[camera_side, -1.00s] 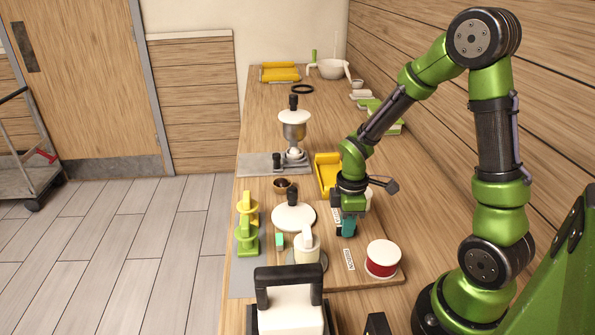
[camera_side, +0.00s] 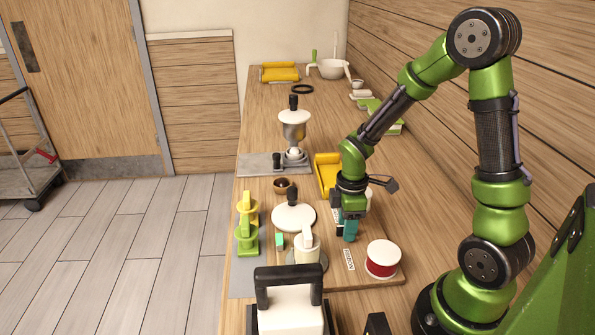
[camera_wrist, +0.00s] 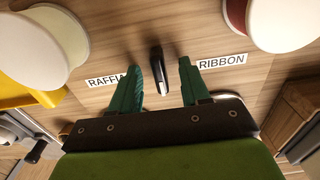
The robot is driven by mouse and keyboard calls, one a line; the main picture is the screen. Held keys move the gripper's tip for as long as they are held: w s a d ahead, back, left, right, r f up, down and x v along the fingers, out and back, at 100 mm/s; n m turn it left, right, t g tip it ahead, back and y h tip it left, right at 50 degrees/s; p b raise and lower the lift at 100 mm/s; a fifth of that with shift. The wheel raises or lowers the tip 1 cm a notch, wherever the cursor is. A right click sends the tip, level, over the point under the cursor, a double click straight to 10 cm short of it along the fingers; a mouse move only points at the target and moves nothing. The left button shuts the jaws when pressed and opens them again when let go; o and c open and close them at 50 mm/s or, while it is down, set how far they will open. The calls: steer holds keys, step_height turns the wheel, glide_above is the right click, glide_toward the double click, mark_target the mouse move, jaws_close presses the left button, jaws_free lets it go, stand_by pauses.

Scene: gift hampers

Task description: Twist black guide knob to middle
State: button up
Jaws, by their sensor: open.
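The black guide knob (camera_wrist: 156,62) is a narrow upright bar in the wrist view, between the RAFFIA label (camera_wrist: 105,80) and the RIBBON label (camera_wrist: 222,61). Its long side runs nearly up and down the picture, with a slight tilt. My gripper (camera_wrist: 158,66) is open, with one green finger on each side of the knob and a gap on both sides. In the side view my gripper (camera_side: 350,231) is low over the wooden board (camera_side: 372,249); the knob is hidden there.
A red-and-white ribbon spool (camera_side: 383,260) stands to the right of my gripper. A white-topped, black-knobbed disc (camera_side: 292,218) and a cream cup (camera_side: 306,248) stand to the left. A yellow holder (camera_side: 327,175) is behind.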

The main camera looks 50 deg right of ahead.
steer(key=shift+r, duration=3.5)
